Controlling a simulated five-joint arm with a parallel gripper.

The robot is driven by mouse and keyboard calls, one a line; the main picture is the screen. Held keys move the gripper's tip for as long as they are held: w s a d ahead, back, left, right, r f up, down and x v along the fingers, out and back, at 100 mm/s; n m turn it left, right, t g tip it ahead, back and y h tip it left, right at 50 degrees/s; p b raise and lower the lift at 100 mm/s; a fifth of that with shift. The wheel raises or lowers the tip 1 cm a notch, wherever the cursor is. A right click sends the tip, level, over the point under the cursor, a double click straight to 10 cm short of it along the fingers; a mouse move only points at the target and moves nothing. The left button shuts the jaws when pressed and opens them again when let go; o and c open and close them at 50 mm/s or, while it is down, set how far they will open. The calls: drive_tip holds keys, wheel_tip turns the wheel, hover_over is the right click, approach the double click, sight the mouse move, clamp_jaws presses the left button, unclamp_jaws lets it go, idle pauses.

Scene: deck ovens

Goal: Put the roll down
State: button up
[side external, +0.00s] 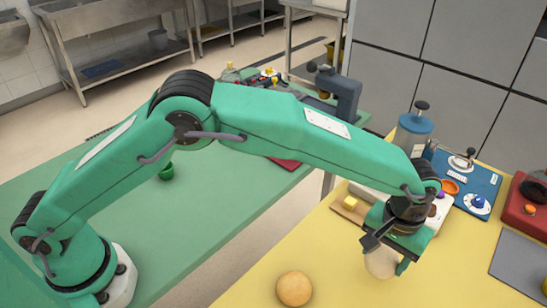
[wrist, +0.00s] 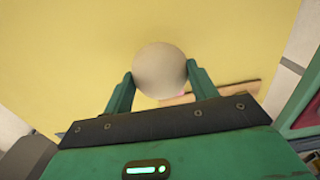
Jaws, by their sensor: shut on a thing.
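The roll (side external: 381,263) is a pale, round, cream-coloured ball held between the fingers of my gripper (side external: 388,258), over the yellow table. In the wrist view the roll (wrist: 160,71) sits between the two green fingertips of my gripper (wrist: 160,82), which press on it from both sides. I cannot tell whether its underside touches the table. A second, browner round roll (side external: 294,289) lies on the yellow table to the left of my gripper, apart from it.
The yellow table (side external: 440,285) is clear in front. A wooden board (side external: 349,208) with a yellow cube lies behind my gripper. A blue tray (side external: 475,190), a blue canister (side external: 412,133), a grey mat (side external: 522,262) and a red device (side external: 525,212) stand right and behind. A green table (side external: 215,200) is at left.

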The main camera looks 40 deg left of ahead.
sight(380, 265)
drive_tip(key=shift+f, duration=0.15)
drive_tip(key=shift+f, duration=1.9)
drive_tip(key=shift+f, duration=0.1)
drive_tip(key=o, duration=0.9)
drive_tip(key=shift+o, duration=0.2)
wheel_tip(380, 265, up, 12)
drive_tip(key=shift+r, duration=0.15)
